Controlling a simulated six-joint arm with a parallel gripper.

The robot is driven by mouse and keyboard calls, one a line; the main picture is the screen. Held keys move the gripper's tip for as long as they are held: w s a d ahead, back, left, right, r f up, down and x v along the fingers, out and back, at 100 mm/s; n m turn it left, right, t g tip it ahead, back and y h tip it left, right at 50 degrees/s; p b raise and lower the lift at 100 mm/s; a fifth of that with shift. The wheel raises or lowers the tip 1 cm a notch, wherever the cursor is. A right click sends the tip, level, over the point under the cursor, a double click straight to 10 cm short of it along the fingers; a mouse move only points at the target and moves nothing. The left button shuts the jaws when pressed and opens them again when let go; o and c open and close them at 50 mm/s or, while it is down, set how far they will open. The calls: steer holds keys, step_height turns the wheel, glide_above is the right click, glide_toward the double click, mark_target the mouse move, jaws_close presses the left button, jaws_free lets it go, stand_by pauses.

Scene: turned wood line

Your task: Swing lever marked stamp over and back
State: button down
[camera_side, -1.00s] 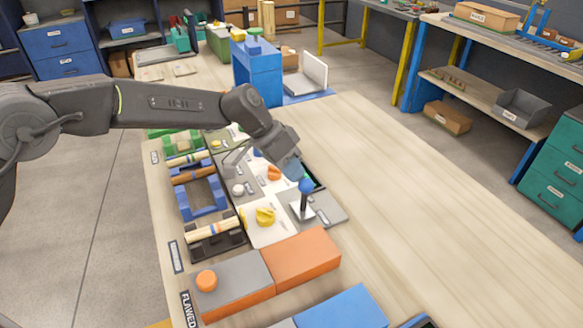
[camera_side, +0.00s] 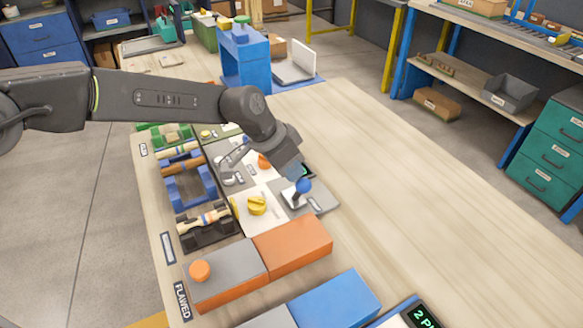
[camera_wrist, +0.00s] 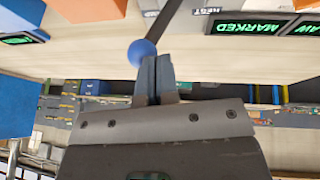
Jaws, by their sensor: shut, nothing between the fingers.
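The lever has a ball-shaped blue knob (camera_side: 303,185) on a dark shaft and stands on a light grey plate (camera_side: 318,201). In the side view the shaft leans to the right. My gripper (camera_side: 296,172) is just above and behind the knob, with its fingertips partly hidden. In the wrist view the blue knob (camera_wrist: 141,52) sits right beside the shut fingers (camera_wrist: 158,62), apparently touching their left side, not between them. The lever's own label is not readable.
A yellow knob (camera_side: 257,205) and an orange knob (camera_side: 264,161) are close by on the panel. Wooden pieces in cradles (camera_side: 204,220) lie to the left, an orange block (camera_side: 292,244) in front. Lit displays, one reading MARKED (camera_wrist: 258,28), show in the wrist view. The table's right side is clear.

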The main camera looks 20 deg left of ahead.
steer(key=a+r, duration=0.7)
steer(key=r, duration=0.4)
steer(key=shift+s, duration=0.15)
steer(key=s+a+r+n+t+y, duration=0.1)
steer(key=s+a+r+n, duration=0.1)
steer(key=s+a+r, duration=0.35)
steer(key=s+a+r+n+t+y, duration=0.1)
steer(key=s+a+r+n, duration=0.1)
steer(key=s+a, duration=0.5)
steer(key=s+a+f+n+y, duration=0.1)
steer(key=s+a+f+n, duration=0.1)
steer(key=s+a, duration=0.3)
steer(key=s+a+f+n+t+y, duration=0.1)
steer(key=s+a, duration=0.5)
steer(key=s, duration=0.6)
step_height(320, 180, down, 2)
steer(key=shift+s+f+n+y, duration=0.1)
steer(key=shift+s+n+y, duration=0.2)
steer(key=shift+n, duration=0.5)
steer(key=shift+d, duration=0.1)
